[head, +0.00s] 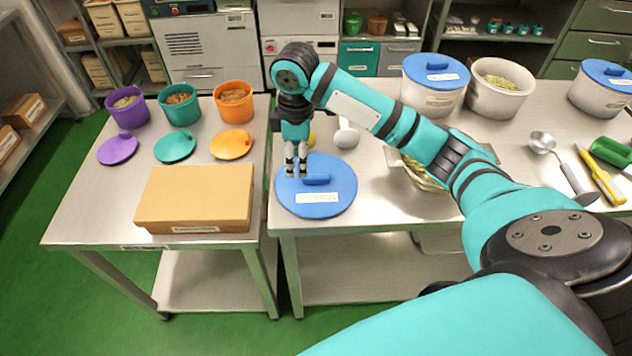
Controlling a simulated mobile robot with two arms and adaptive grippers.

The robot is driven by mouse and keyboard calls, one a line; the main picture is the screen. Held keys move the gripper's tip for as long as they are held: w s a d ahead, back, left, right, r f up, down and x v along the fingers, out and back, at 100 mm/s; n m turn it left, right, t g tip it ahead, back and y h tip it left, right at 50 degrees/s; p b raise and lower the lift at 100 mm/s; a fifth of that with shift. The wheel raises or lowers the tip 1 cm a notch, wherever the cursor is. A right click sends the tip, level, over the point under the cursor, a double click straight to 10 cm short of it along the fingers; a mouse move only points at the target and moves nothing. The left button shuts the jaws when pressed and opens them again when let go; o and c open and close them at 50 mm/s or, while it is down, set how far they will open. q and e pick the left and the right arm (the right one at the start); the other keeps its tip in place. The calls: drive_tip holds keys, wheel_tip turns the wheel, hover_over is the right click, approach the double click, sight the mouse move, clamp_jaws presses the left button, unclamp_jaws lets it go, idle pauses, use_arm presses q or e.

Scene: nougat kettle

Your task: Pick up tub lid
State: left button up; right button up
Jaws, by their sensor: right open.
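A round blue tub lid (334,198) with a raised bar handle and a pale label lies flat near the front left corner of the right-hand steel table. My right gripper (296,173) points down over the lid's left back part. Its two fingers are apart and nothing is between them. The handle shows just to the right of the fingertips; I cannot tell whether they touch the lid. An open white tub (495,100) with pale contents stands at the back of the table. My left gripper is out of view.
Lidded white tubs (430,96) stand at the back. A bowl (405,176) lies partly behind my right arm; a ladle (560,165) and a yellow-handled tool (600,180) lie at right. The left table (100,205) holds a cardboard box (195,195), coloured pots and lids.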

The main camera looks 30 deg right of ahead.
drive_tip(key=w+d+r, duration=0.1)
drive_tip(key=d+r, duration=0.4)
drive_tip(key=r, duration=0.1)
drive_tip(key=p, duration=0.2)
hover_over(316, 176)
drive_tip(key=a, duration=0.1)
wheel_tip(316, 176, down, 11)
drive_tip(key=shift+a+f, duration=0.1)
drive_tip(key=shift+f, duration=0.05)
drive_tip(key=shift+d+f+p, duration=0.2)
drive_tip(key=shift+f+p, duration=0.15)
drive_tip(key=shift+f, duration=0.2)
drive_tip(key=f, duration=0.1)
drive_tip(key=d+f+p, duration=0.1)
drive_tip(key=f, duration=0.1)
drive_tip(key=shift+f, duration=0.65)
drive_tip(key=shift+c, duration=0.2)
clamp_jaws()
